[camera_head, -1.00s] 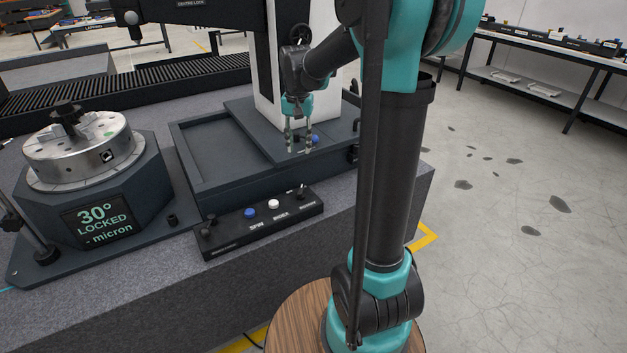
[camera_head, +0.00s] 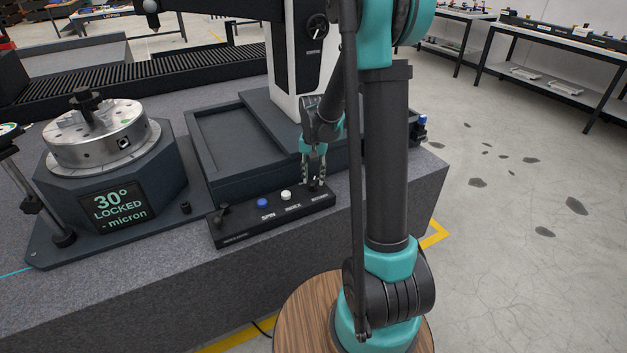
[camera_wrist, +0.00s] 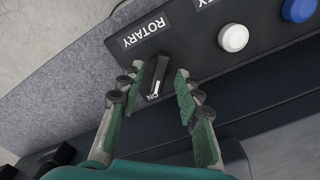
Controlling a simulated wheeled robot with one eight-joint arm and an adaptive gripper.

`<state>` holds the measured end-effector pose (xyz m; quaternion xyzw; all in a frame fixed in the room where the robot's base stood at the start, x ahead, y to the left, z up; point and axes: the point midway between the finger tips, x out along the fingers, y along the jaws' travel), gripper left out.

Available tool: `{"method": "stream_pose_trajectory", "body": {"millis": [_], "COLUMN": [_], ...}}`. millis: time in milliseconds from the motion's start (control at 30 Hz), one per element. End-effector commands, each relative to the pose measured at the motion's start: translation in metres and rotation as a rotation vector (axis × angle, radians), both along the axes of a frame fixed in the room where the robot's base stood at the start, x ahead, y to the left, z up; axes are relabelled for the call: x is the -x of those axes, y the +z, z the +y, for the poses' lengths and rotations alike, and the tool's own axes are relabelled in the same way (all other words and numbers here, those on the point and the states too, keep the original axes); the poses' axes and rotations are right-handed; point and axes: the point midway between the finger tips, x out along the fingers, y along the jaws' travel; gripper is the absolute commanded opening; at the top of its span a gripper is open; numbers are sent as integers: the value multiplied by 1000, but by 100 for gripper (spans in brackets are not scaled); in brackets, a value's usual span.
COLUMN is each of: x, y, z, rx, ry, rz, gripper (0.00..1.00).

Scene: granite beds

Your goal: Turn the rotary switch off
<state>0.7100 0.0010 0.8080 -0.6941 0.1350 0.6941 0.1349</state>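The rotary switch (camera_wrist: 158,76) is a small black lever knob beside the white "ROTARY" label, with a white mark at its end next to the word "ON". It sits on the black control box (camera_head: 243,232), near that box's right end. In the wrist view my gripper (camera_wrist: 158,74) is open, with one finger on each side of the knob. Gaps show between the knob and both fingers. In the head view my gripper (camera_head: 314,180) points down at the box's right end, and its fingers largely hide the switch.
A white button (camera_wrist: 233,38) and a blue button (camera_wrist: 298,10) lie along the same box. A black knob (camera_head: 222,212) is at its left end. A rotary table (camera_head: 97,141) with a display reading "30° LOCKED" stands to the left. A dark tray (camera_head: 203,172) lies behind the box.

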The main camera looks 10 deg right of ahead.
Motion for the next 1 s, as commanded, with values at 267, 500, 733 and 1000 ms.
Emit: {"method": "stream_pose_trajectory", "body": {"millis": [267, 500, 733, 1000], "x": [0, 0, 0, 0], "y": [-15, -15, -15, -15], "z": [0, 0, 0, 0], "rx": [0, 0, 0, 0], "ry": [0, 0, 0, 3], "rz": [0, 0, 0, 0], "gripper": [34, 32, 3, 0]}}
